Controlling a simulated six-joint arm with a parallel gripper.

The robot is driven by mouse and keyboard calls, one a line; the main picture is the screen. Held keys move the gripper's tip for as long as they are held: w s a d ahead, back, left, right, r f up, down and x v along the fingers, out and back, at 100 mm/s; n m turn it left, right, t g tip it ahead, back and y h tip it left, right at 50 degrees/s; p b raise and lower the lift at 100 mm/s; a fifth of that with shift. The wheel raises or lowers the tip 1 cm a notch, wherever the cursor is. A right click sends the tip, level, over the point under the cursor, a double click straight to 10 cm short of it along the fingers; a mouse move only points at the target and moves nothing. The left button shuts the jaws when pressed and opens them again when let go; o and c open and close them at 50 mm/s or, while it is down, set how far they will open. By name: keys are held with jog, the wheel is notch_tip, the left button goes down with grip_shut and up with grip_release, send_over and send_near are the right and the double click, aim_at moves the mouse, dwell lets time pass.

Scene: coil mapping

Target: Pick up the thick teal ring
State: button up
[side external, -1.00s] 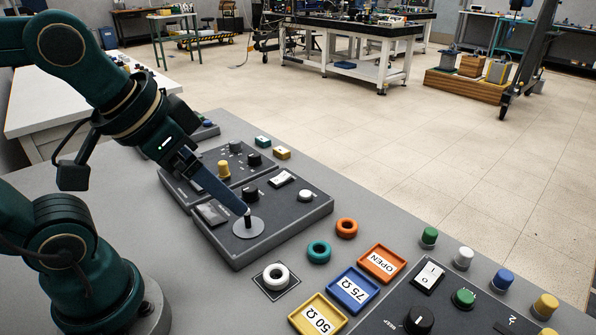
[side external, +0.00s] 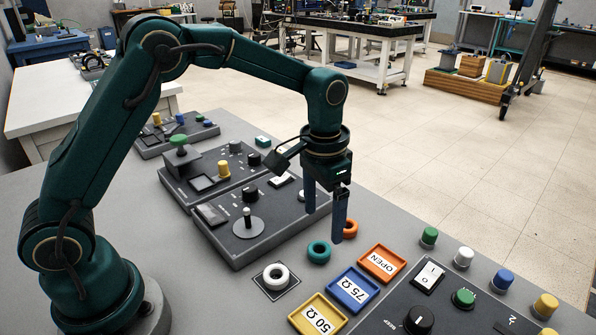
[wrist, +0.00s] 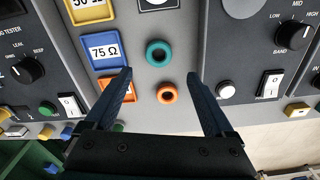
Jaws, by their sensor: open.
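The thick teal ring (side external: 319,251) lies flat on the grey bench, between the dark control panel and the coloured trays. It also shows in the wrist view (wrist: 158,53), beyond the fingertips and roughly centred between them. My gripper (side external: 325,226) points down above the bench, close to the teal ring, open and empty. In the wrist view its two fingers (wrist: 160,75) are spread wide. An orange ring (side external: 350,229) lies behind the teal one, partly hidden by a finger in the side view. It shows whole in the wrist view (wrist: 167,93), nearer the gripper body.
A white ring (side external: 276,276) lies on a dark square in front of the teal ring. Trays marked OPEN (side external: 382,263), 75 Ω (side external: 354,290) and 50 Ω (side external: 318,315) stand to the right. A panel with a post on a disc (side external: 248,226) stands left.

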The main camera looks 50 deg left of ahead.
aim_at(320, 242)
jog(key=shift+s+d+f, duration=0.1)
jog(key=shift+s+f, duration=0.05)
jog(key=shift+f, duration=0.4)
jog(key=shift+s+f, duration=0.15)
jog(key=shift+f, duration=2.6)
grip_shut()
jog(key=shift+r, duration=0.15)
